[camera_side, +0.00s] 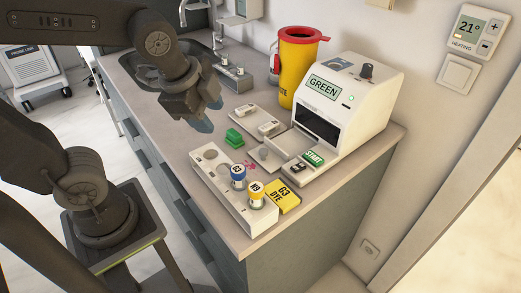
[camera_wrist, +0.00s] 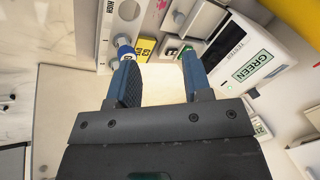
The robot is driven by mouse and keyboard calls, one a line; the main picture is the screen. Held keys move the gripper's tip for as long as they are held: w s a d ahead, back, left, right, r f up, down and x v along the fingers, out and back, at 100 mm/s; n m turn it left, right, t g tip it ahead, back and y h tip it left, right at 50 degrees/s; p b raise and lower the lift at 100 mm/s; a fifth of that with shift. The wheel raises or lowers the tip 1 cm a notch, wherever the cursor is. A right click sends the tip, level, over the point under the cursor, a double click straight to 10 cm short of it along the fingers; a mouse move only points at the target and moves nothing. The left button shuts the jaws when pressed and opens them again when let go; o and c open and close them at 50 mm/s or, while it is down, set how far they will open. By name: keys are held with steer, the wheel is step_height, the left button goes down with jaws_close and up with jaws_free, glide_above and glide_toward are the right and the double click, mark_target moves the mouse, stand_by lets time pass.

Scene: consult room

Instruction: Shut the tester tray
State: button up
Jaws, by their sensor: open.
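The tester (camera_side: 345,100) is a white box with a dark front opening and a screen reading GREEN; it also shows at the right of the wrist view (camera_wrist: 235,45). Its tray (camera_side: 268,156) sticks out at the front, a pale slab with a round grey spot. In the wrist view the tray (camera_wrist: 200,20) appears partly, near the top. My gripper (camera_side: 203,122) hangs above the counter, left of the tester and apart from it. In the wrist view the gripper (camera_wrist: 159,65) has its two blue fingers spread with nothing between them.
A white rack (camera_side: 220,185) holds blue-capped and yellow-capped vials in front of the tester. A yellow G3 DYE box (camera_side: 285,196), a green block (camera_side: 234,137) and a green START button (camera_side: 314,158) are close by. A yellow bin (camera_side: 297,65) stands behind. The sink (camera_side: 150,75) is far left.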

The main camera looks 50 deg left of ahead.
mark_target(293, 145)
steer(key=w+m, duration=0.1)
steer(key=m, duration=0.2)
steer(key=w+d+f+m, duration=0.1)
steer(key=m, duration=0.2)
steer(key=w+m+g, duration=0.1)
steer(key=m, duration=0.2)
steer(key=shift+w+d+f+y, duration=0.3)
steer(key=shift+w+f, duration=0.05)
steer(key=c, duration=0.4)
steer(key=w+m, duration=0.1)
steer(key=m, duration=0.1)
steer(key=d+f+m, duration=0.1)
steer(key=m, duration=0.2)
steer(key=w+f+m, duration=0.1)
steer(key=m, duration=0.1)
steer(key=shift+w+d+m, duration=0.2)
steer(key=shift+w+m, duration=0.15)
steer(key=shift+m, duration=0.05)
jaws_close()
steer(key=w+f+m, duration=0.1)
steer(key=f, duration=0.2)
steer(key=w+f+m, duration=0.1)
steer(key=f, duration=0.3)
steer(key=w+f, duration=0.1)
steer(key=f, duration=0.2)
steer(key=shift+w+a+f+m+y, duration=0.15)
steer(key=shift+w+a+m+y, duration=0.15)
steer(key=shift+a+m, duration=0.1)
